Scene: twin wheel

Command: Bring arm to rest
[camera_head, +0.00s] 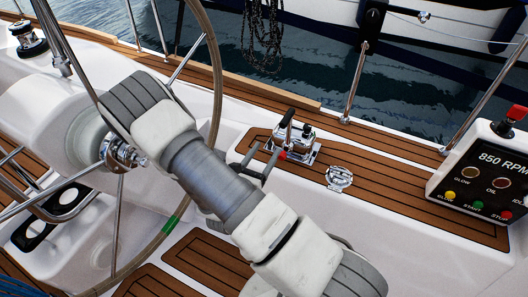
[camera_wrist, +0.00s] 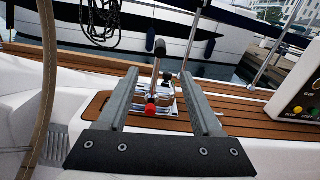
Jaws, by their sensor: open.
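My gripper (camera_head: 263,156) is open and empty, in front of the chrome control lever unit (camera_head: 295,148) on the teak-topped side bench. In the wrist view my gripper (camera_wrist: 158,78) shows its two grey fingers spread apart. Between them in the picture stand the upright lever with its black knob (camera_wrist: 160,47) and a red part (camera_wrist: 150,109) at the unit's foot. The red part also shows in the head view (camera_head: 283,155), close by the fingers. I cannot tell the exact gap between fingers and lever. My arm crosses the middle of the head view.
The large steering wheel (camera_head: 218,75) stands left, close behind my arm. A panel (camera_head: 485,180) with gauges, coloured buttons and a red knob is at right. A round chrome fitting (camera_head: 339,178) sits on the teak. Rail posts and water lie beyond.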

